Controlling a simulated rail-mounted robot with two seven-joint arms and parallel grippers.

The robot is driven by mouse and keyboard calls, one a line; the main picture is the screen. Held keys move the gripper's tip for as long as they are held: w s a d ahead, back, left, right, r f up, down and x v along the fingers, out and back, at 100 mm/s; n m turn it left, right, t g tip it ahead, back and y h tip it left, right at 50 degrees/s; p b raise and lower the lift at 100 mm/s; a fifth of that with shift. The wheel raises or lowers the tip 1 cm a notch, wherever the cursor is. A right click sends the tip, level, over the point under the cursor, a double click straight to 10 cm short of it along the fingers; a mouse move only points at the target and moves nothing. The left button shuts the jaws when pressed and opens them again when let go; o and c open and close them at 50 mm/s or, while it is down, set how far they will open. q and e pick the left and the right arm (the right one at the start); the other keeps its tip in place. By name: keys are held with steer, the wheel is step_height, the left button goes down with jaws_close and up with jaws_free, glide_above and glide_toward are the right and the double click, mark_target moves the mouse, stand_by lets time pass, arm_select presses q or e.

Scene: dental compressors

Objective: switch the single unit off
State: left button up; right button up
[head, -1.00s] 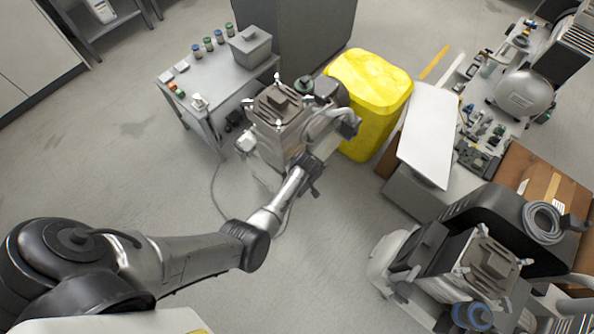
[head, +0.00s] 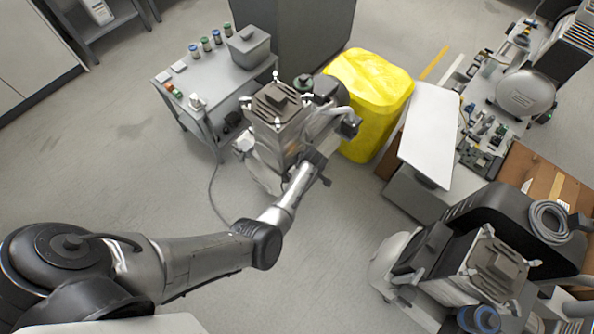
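A compressor (head: 281,104) with a grey-brown ribbed top stands on the floor near the middle of the head view, left of the yellow bin. It looks like the single unit. My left arm reaches in from the left. My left gripper (head: 318,172) is at the near right side of this compressor, low against its body. Its fingers are small and partly hidden, so I cannot tell whether they are open or touching. No switch can be made out. My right gripper is not in view.
A yellow bin (head: 371,88) stands close to the right of the compressor. A grey table (head: 196,103) with bottles and a box (head: 249,47) stands behind left. Another compressor (head: 490,266) is at lower right. A thin cable lies on the floor, which is clear in front.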

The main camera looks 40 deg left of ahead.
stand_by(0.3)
arm_select(q)
steer(key=o, duration=0.9)
steer(key=p+v, duration=1.1)
steer(key=v, duration=0.2)
steer(key=shift+r+p, duration=0.3)
steer(key=shift+r, duration=0.05)
